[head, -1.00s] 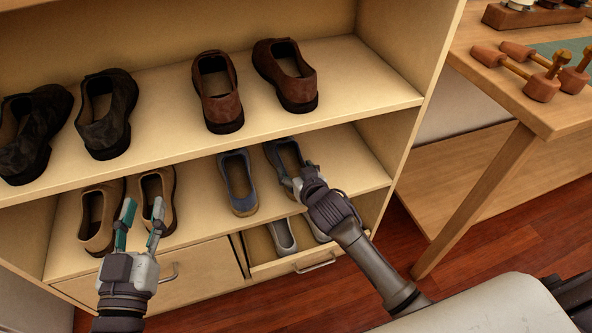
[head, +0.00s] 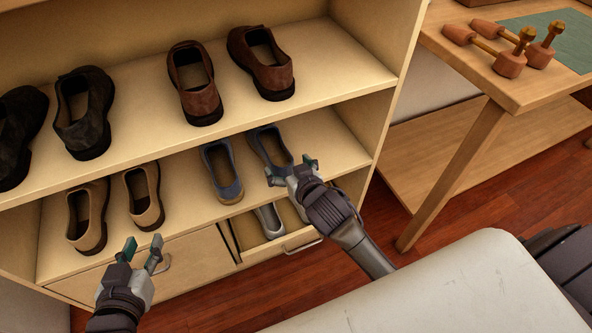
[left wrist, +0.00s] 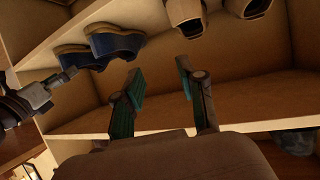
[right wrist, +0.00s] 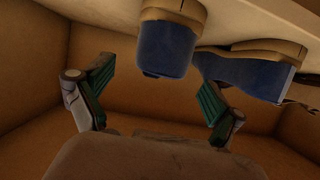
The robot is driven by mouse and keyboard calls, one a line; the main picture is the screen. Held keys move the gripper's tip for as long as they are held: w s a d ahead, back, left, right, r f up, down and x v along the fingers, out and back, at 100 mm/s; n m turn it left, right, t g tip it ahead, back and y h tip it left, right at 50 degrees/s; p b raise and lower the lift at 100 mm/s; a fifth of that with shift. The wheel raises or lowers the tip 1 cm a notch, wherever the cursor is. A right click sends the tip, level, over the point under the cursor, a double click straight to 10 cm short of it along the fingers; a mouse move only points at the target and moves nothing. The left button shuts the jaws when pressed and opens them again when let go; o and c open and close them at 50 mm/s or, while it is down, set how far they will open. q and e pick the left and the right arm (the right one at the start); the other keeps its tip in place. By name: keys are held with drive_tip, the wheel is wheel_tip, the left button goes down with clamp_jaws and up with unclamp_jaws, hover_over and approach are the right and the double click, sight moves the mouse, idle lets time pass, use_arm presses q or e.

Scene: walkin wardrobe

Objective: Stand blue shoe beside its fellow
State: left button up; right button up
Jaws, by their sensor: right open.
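Two blue shoes stand upright on the lower shelf, side by side with a small gap. The left one (head: 222,172) shows whole. The right one (head: 270,147) sits slightly farther back, its heel partly hidden by my right gripper (head: 292,172). That gripper is open at the heel end, with nothing held. In the right wrist view, the right shoe's heel (right wrist: 165,48) shows between and beyond the spread fingers, and the left shoe (right wrist: 243,75) is beside it. My left gripper (head: 143,250) is open and empty, in front of the shelf below the tan shoes.
Tan shoes (head: 88,215) stand left on the same shelf; brown (head: 195,85) and black (head: 83,112) pairs stand on the shelf above. Below, an open drawer (head: 300,237) holds a grey shoe (head: 269,219). A wooden table (head: 470,60) stands at right.

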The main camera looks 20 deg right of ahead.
use_arm(q)
drive_tip(key=s+a+f+g+y+p, duration=0.1)
drive_tip(key=s+a+f+g, duration=0.1)
drive_tip(key=s+f+g, duration=0.2)
drive_tip(key=shift+s+f, duration=0.3)
drive_tip(key=shift+f, duration=0.1)
use_arm(e)
drive_tip(key=s+r+n+g, duration=0.2)
drive_tip(key=s+g, duration=0.2)
drive_tip(key=s, duration=1.3)
drive_tip(key=shift+s+r+g+y, duration=0.3)
drive_tip(key=shift+s+r+g, duration=0.05)
drive_tip(key=shift+r+g, duration=0.05)
drive_tip(key=shift+d, duration=0.1)
